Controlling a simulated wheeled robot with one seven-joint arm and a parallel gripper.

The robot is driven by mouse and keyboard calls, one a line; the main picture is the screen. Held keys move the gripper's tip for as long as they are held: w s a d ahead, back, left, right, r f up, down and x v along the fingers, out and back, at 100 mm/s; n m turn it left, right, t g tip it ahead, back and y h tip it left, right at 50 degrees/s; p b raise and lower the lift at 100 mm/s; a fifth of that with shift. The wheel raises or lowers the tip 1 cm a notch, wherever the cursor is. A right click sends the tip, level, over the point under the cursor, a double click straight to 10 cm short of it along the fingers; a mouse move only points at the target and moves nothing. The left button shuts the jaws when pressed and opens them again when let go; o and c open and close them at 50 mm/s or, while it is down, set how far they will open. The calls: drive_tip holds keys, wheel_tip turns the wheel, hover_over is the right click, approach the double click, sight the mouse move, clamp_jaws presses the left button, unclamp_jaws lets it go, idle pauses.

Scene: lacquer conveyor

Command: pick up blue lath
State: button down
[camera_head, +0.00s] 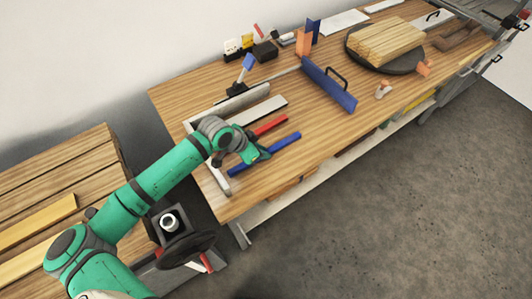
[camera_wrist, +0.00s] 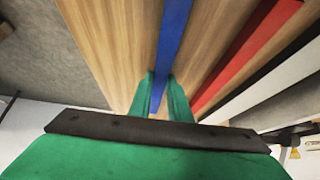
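The blue lath (camera_head: 280,142) lies flat on the workbench near its front left corner, in front of a red lath (camera_head: 271,125). My gripper (camera_head: 258,153) is over the blue lath and hides its middle part in the head view. In the wrist view the blue lath (camera_wrist: 174,35) runs lengthwise between the two green fingers of my gripper (camera_wrist: 162,78). One finger stands on each side of it, very close to its edges. I cannot tell whether the fingers press on it. The lath shows no clear lift off the bench.
A white lath (camera_head: 258,110) lies behind the red one. A grey frame (camera_head: 204,165) edges the bench's left end. A blue plate with a black handle (camera_head: 329,86) stands to the right. Timber rests on a dark turntable (camera_head: 400,66) farther right. The bench front between is mostly clear.

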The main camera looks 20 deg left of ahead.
drive_tip(key=shift+r, duration=0.1)
drive_tip(key=shift+r, duration=0.55)
wheel_tip(320, 180, up, 2)
drive_tip(key=shift+s+r, duration=0.1)
drive_tip(key=shift+r, duration=0.05)
drive_tip(key=s+a+r, duration=0.1)
drive_tip(key=s+r, duration=0.8)
drive_tip(key=s, duration=0.4)
drive_tip(key=shift+s+a+r, duration=0.2)
drive_tip(key=shift+s+a, duration=0.1)
